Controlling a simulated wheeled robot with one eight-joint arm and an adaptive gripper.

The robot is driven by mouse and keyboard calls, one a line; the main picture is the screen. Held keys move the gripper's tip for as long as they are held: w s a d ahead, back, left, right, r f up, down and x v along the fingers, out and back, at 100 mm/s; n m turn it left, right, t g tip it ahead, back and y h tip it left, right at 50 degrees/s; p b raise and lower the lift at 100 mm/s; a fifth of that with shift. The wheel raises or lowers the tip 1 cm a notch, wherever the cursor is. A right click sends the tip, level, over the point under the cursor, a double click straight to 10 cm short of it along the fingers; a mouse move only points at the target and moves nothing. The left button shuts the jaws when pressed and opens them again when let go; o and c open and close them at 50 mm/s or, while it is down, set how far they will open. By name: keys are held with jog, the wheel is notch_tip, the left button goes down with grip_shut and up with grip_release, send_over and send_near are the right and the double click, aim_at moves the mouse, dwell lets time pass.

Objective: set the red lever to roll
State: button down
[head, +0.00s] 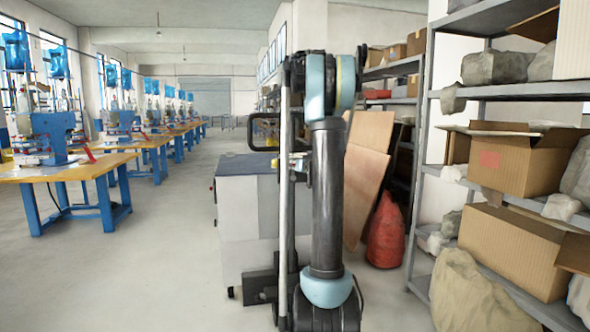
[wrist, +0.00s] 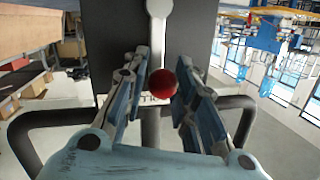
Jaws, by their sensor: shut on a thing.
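The red lever's round knob (wrist: 163,83) shows in the wrist view, between the two fingers of my gripper (wrist: 163,75). The fingers are shut on it from left and right. A pale rod (wrist: 157,45) runs upward behind the knob, in front of a dark panel (wrist: 120,45). Part of a label shows just below the knob, but my gripper and the knob cover most of it, so I cannot read it. In the head view my own arm hides the lever and most of the gripper.
A grey cabinet with a dark top (head: 245,200) stands beside my arm. A grey shelf rack (head: 425,140) with cardboard boxes (head: 500,165) is on the right, a red sack (head: 386,232) near it. Blue-legged workbenches (head: 80,168) line the left. The floor between is clear.

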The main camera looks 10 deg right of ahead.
jog(key=shift+a, duration=0.3)
jog(key=c, duration=1.3)
grip_release()
jog(key=shift+c, duration=0.2)
jog(key=shift+d, duration=0.2)
jog(key=shift+s, duration=0.25)
jog(key=v, duration=1.1)
jog(key=shift+s, duration=0.2)
